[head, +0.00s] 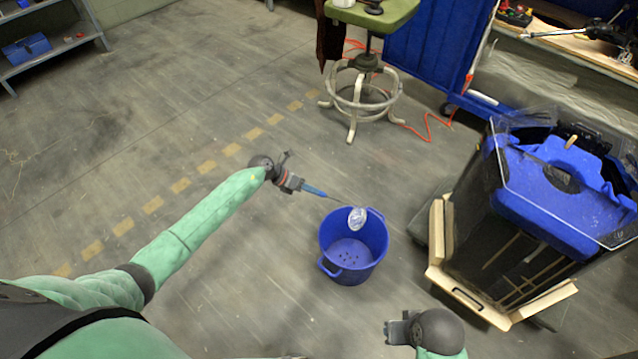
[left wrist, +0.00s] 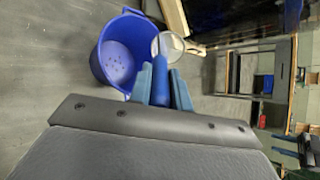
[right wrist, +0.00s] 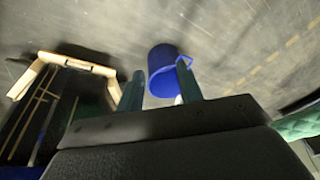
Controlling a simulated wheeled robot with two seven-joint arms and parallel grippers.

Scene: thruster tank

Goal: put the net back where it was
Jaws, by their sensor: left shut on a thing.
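The net has a blue handle, a thin shaft and a pale round hoop (head: 357,219). My left gripper (head: 300,186) is shut on the handle, and the hoop is over the right part of the blue bucket (head: 336,262). In the left wrist view the blue handle (left wrist: 159,72) is between the fingers and the hoop (left wrist: 167,46) overlaps the bucket's rim. I cannot tell whether the hoop touches the bucket. Several small dark spots show on the bucket's floor. My right gripper (head: 392,331) is near the bottom; its fingers (right wrist: 162,95) are apart with nothing held between them.
A black tank with a blue top (head: 560,195) stands in a wooden frame (head: 436,278) on the right. A stool with a green seat (head: 375,14) is at the back. A workbench (head: 590,50) is at upper right. The floor left of the bucket is clear.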

